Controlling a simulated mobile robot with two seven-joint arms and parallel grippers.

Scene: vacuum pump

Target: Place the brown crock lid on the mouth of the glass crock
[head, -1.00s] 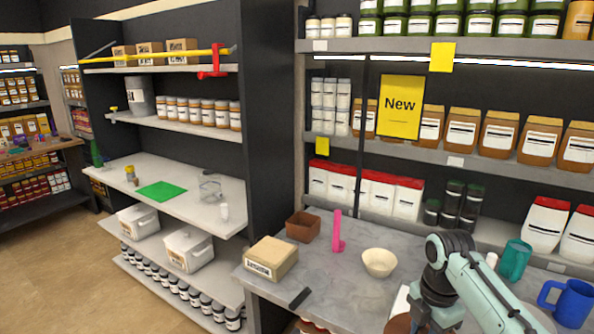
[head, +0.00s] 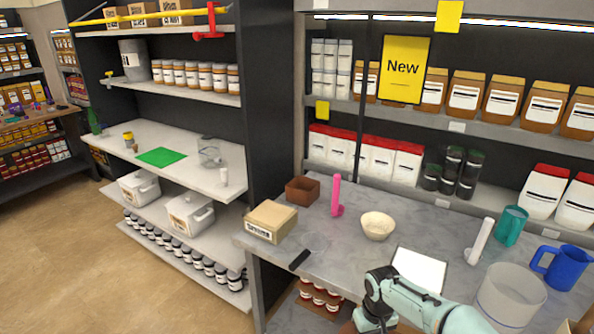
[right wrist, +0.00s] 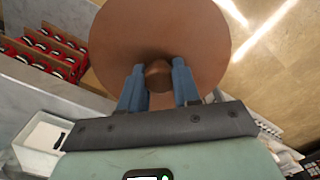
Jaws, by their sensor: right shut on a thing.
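The brown crock lid (right wrist: 205,30) is a round disc with a knob, seen in the right wrist view. My right gripper (right wrist: 158,75) is shut on the lid's knob, with a blue finger on each side. In the head view only a sliver of the lid (head: 348,327) shows at the bottom edge, beside my right wrist. The glass crock (head: 512,293) is a wide, clear cylinder standing on the grey counter at the lower right, to the right of my arm and apart from the lid. My left gripper is in neither current view.
On the counter (head: 330,235) stand a cream bowl (head: 378,226), a pink object (head: 337,195), a brown box (head: 302,190), a cardboard box (head: 271,220), a white sheet (head: 419,268), a white cylinder (head: 479,241), a teal mug (head: 511,226) and a blue pitcher (head: 562,268).

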